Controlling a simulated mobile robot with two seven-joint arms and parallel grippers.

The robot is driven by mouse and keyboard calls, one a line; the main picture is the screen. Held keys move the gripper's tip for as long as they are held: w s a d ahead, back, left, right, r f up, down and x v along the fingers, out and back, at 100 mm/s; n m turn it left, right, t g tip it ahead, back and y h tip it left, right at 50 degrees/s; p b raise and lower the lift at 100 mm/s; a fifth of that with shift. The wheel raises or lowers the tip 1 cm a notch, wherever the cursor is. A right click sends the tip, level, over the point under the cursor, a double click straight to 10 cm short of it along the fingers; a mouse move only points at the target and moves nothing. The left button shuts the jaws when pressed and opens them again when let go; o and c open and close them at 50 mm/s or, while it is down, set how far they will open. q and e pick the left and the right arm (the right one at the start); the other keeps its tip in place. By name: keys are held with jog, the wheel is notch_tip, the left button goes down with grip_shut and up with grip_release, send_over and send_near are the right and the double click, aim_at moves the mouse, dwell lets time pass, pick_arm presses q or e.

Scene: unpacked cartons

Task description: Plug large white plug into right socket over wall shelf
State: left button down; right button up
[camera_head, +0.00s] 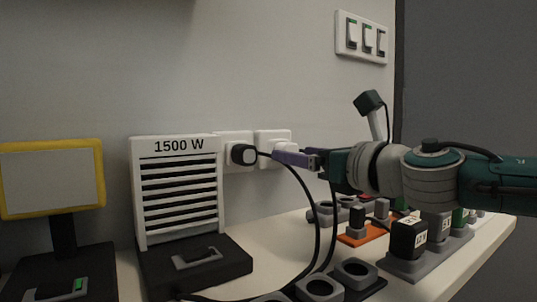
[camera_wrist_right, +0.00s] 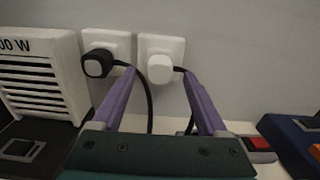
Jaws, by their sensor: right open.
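The large white plug (camera_wrist_right: 160,68) sits at the right socket (camera_wrist_right: 174,46), facing the wall, with a dark cable leaving its right side. In the head view the white plug (camera_head: 289,146) is partly hidden by my right gripper. The right socket (camera_head: 266,135) is the right one of two white wall plates. My right gripper (camera_head: 281,156) is open, its purple fingers pointing at the wall. In the right wrist view its fingertips (camera_wrist_right: 160,76) lie to either side of the plug with gaps. My left gripper is not in view.
A black plug (camera_head: 243,154) is in the left socket (camera_head: 234,138). A white 1500 W heater (camera_head: 180,190) stands left on the shelf (camera_head: 290,228). A yellow-framed screen (camera_head: 52,180) is further left. Cables, socket blocks and an orange strip (camera_head: 362,236) crowd the right.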

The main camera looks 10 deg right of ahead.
jog(key=p+v, duration=0.1)
jog(key=v, duration=0.8)
